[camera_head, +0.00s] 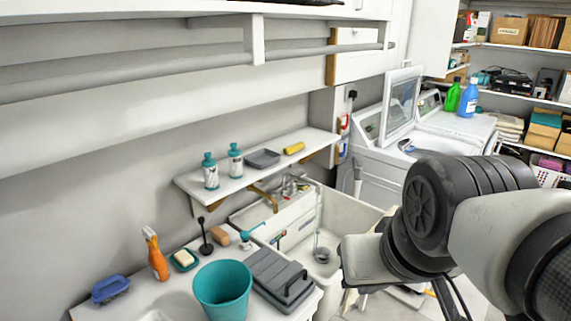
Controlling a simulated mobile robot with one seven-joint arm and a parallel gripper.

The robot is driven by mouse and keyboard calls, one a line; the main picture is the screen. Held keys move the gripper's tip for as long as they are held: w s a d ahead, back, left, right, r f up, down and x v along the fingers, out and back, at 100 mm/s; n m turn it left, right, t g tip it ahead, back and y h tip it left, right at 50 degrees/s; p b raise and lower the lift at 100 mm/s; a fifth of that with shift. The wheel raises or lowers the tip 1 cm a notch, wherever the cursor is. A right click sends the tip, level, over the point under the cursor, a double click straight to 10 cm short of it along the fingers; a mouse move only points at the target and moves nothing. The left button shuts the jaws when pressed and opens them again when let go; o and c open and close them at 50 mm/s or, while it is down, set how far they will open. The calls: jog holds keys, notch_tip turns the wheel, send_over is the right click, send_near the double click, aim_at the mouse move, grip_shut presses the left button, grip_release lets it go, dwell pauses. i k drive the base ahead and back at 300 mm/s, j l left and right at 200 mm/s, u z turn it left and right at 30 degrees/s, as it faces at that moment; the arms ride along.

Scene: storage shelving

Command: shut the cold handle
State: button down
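A small metal faucet (290,187) stands at the back of the white utility sink (365,207), just under the right part of the wall shelf. Its handles are too small to tell apart, so I cannot say which is the cold one or how it is turned. No running water can be made out. My arm reaches in from the right, to the right of the sink and nearer to the camera than the faucet. My gripper's fingers do not show.
A white wall shelf (228,187) with bottles hangs left of and above the sink. A teal bucket (223,291) and a grey lidded box (277,277) stand on the counter before it. A white washer with a raised lid (402,98) is behind the sink.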

aim_at(294, 183)
jog(key=i+l+u, duration=0.3)
jog(key=i+l, duration=0.15)
jog(key=l, duration=0.3)
jog(key=i+l+u, duration=0.1)
jog(key=i+l, duration=0.15)
jog(key=i+l+u, duration=0.15)
jog(key=l, duration=0.4)
jog(key=i+l+u, duration=0.15)
jog(key=l, duration=0.25)
jog(key=i+l+u, duration=0.15)
jog(key=l, duration=0.35)
jog(key=i+l+u, duration=0.15)
jog(key=l, duration=0.3)
jog(key=i+l+u, duration=0.1)
jog(key=l, duration=0.4)
